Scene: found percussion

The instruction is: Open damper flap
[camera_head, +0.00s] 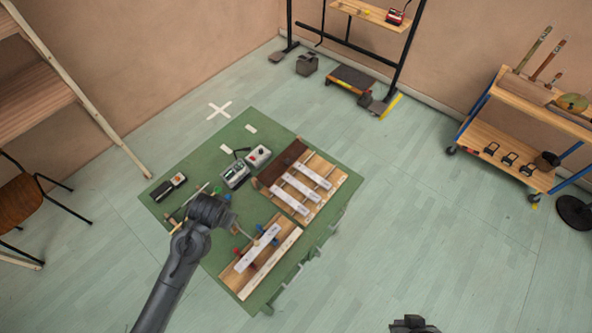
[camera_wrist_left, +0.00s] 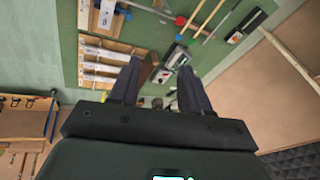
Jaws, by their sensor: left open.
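A dark brown panel (camera_head: 283,162), which looks like the damper flap, lies at the far-left end of the wooden frame with pale metal bars (camera_head: 300,188). It also shows in the left wrist view (camera_wrist_left: 146,72), partly hidden behind a finger. My left gripper (camera_wrist_left: 159,68) is open, its two fingers apart with nothing held between them. In the head view my left wrist is over the left part of the green mat (camera_head: 330,163), to the left of the panel; its fingers are hard to make out there.
Small grey boxes (camera_head: 258,156) sit left of the panel. A wheeled cart (camera_head: 505,145) stands right; floor between is clear. A dark part of mine shows at the bottom edge.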

